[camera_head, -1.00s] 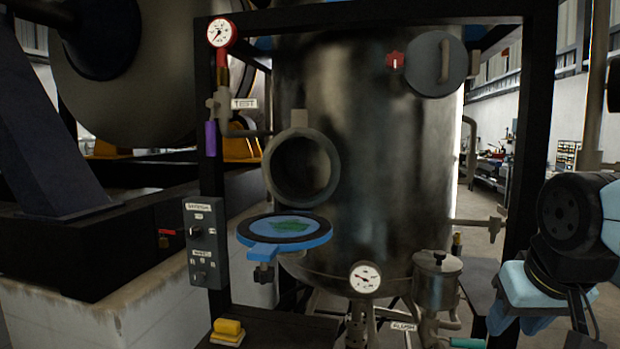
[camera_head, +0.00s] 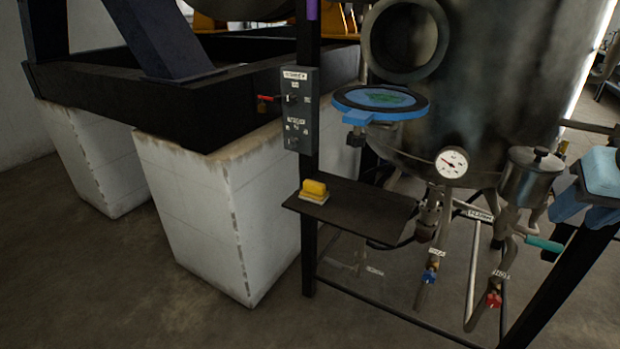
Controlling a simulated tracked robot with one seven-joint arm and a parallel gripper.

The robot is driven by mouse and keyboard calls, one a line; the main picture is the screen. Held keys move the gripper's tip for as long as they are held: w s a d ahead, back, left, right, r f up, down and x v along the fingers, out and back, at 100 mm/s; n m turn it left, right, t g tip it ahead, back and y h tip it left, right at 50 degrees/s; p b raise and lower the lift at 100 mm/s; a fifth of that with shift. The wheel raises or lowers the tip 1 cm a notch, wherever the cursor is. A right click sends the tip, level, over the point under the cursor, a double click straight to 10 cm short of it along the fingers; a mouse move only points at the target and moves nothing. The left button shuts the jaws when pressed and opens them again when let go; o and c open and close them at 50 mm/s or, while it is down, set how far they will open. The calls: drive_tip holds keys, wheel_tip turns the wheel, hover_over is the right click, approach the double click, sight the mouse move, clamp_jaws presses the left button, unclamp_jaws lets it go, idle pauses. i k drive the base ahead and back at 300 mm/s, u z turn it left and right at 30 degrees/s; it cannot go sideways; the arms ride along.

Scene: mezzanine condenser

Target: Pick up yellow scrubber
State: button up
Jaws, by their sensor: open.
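The yellow scrubber (camera_head: 314,190) is a small block with a yellow top and a paler base. It sits upright on the left end of a dark shelf (camera_head: 365,208) below the grey control box. Nothing touches it from above. Part of my arm, light blue, shows at the right edge, far to the right of the scrubber. My gripper's fingers cannot be made out in this view.
The steel vessel (camera_head: 500,90) stands behind the shelf, with a blue round plate (camera_head: 382,103) and a gauge (camera_head: 452,163) above it. A control box (camera_head: 299,110) is on the post. Pipes with valves (camera_head: 430,275) hang at the right. A white plinth (camera_head: 200,205) stands left; floor is clear in front.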

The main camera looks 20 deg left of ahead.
sight(315, 192)
drive_tip(key=u, duration=0.4)
drive_tip(key=i, duration=0.3)
drive_tip(key=u, duration=2.35)
drive_tip(key=i, duration=1.3)
drive_tip(key=z, duration=0.05)
